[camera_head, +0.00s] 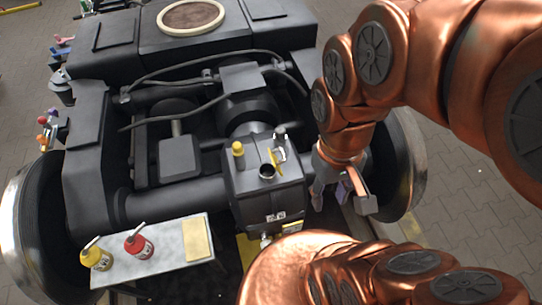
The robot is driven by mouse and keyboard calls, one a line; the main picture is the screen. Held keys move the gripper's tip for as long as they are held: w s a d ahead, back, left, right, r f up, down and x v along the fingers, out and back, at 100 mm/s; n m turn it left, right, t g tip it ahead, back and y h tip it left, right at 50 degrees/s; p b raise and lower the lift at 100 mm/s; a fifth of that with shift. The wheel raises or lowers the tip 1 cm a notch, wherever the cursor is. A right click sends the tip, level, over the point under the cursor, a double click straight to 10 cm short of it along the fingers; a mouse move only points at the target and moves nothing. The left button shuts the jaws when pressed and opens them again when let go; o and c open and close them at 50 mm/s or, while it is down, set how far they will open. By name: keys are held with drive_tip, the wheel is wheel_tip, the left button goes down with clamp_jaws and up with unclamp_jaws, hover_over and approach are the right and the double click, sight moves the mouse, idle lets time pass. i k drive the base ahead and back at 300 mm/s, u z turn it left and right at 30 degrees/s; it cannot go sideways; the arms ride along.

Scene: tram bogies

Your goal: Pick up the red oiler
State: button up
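The red oiler (139,246) stands upright on a pale metal shelf (160,258) at the lower left. It has a label and a thin, tilted spout. A yellow oiler (96,258) stands just left of it on the same shelf. My gripper (342,196) is far to the right of the red oiler, beyond the dark gearbox block, and points downward beside the right wheel. Its two fingers look spread apart, and I see no oiler between them. A small purple-pink patch shows near the fingers, but I cannot tell what it is.
The gearbox block (263,185), with a yellow cap and an open filler neck, stands between my gripper and the shelf. A yellow pad (198,240) lies on the shelf's right end. Wheels flank the dark bogie frame (88,170). Paved floor lies right.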

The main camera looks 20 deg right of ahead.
sight(137, 246)
drive_tip(key=u, duration=2.05)
drive_tip(key=k, duration=0.45)
drive_tip(key=u, duration=1.3)
drive_tip(key=i, duration=0.6)
drive_tip(key=z, duration=0.75)
drive_tip(key=i, duration=0.6)
drive_tip(key=z, duration=0.65)
